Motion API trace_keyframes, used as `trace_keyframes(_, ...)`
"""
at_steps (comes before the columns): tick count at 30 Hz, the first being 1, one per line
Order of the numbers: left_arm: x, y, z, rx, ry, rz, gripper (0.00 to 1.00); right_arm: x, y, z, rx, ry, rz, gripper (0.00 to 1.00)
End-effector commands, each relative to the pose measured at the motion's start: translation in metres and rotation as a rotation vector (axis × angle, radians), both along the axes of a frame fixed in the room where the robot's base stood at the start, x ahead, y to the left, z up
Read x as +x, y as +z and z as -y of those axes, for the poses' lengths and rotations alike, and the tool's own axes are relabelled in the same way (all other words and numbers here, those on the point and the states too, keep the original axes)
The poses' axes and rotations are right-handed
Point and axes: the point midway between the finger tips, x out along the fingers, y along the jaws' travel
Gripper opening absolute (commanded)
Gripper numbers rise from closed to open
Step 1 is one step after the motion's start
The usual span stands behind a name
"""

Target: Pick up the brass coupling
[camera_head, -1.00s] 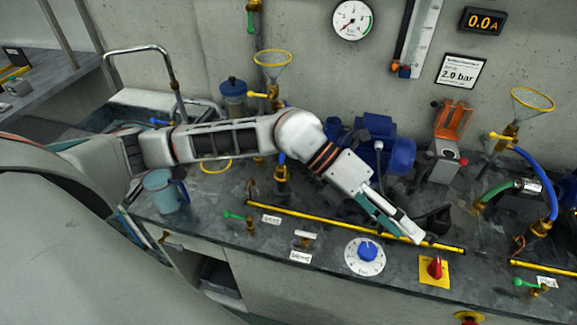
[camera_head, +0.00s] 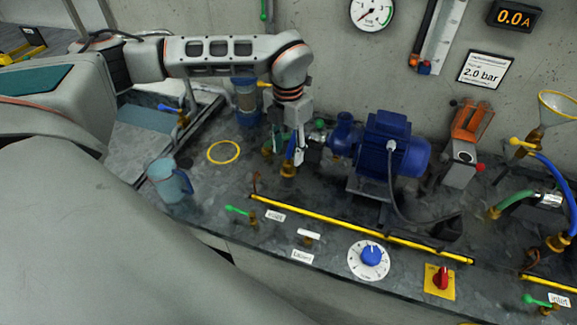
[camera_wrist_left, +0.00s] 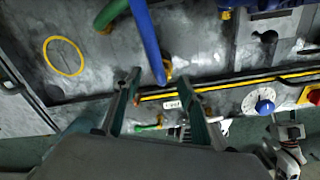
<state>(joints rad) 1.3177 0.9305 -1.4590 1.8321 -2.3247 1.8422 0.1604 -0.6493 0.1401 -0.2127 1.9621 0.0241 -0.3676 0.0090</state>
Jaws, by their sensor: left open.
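A brass coupling (camera_head: 288,170) stands on the grey worktop at the lower end of a short blue hose (camera_head: 291,148). In the left wrist view the brass coupling (camera_wrist_left: 168,70) is partly hidden by the blue hose, between and just beyond the fingertips. My left gripper (camera_head: 301,156) points down close beside the coupling and hose. Its two fingers (camera_wrist_left: 163,77) are apart and nothing is clamped between them. Whether a finger touches the hose is unclear. A grey-white part that may be my right gripper (camera_wrist_left: 287,138) shows small at the lower right of the left wrist view.
A blue pump (camera_head: 385,145) stands right of my left gripper. A blue-lidded jar (camera_head: 247,100) is behind it. A blue jug (camera_head: 168,182) and yellow ring (camera_head: 223,152) are to the left. A yellow rail (camera_head: 350,228) runs along the front; the worktop left of it is fairly clear.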

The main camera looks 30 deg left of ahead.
Motion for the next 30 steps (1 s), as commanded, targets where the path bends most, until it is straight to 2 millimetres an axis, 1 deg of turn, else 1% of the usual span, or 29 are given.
trace_keyframes(6,-0.004,-0.032,0.003,0.000,-0.001,-0.004,0.42,0.000,0.006,0.000,0.000,0.000,0.001,0.40)
trace_keyframes(9,-0.003,-0.041,0.003,-0.001,-0.001,-0.001,0.42,0.000,0.007,0.000,0.000,0.000,0.001,0.40)
trace_keyframes(12,-0.003,-0.045,0.003,-0.002,-0.001,-0.001,0.42,0.000,0.007,0.000,0.000,0.000,0.001,0.40)
trace_keyframes(17,-0.003,-0.045,0.003,-0.002,-0.001,-0.001,0.42,0.000,0.006,0.000,0.000,0.000,0.001,0.40)
trace_keyframes(18,-0.003,-0.045,0.004,-0.002,-0.001,-0.001,0.39,0.000,0.006,0.000,0.000,0.000,0.001,0.40)
trace_keyframes(20,-0.003,-0.045,0.004,-0.002,-0.001,-0.001,0.24,0.000,0.006,0.000,0.000,0.000,0.001,0.40)
trace_keyframes(21,-0.003,-0.045,0.004,-0.002,-0.001,-0.001,0.13,0.000,0.006,0.000,0.000,0.000,0.001,0.40)
trace_keyframes(22,-0.003,-0.045,0.004,-0.002,-0.001,-0.001,0.05,0.000,0.006,0.000,0.000,0.000,0.001,0.40)
trace_keyframes(23,-0.003,-0.044,0.004,-0.002,-0.001,-0.001,0.03,0.000,0.006,0.000,0.000,0.000,0.001,0.40)
trace_keyframes(30,-0.003,-0.044,0.004,-0.002,-0.002,0.000,0.03,0.000,0.006,0.000,0.000,0.000,0.001,0.40)
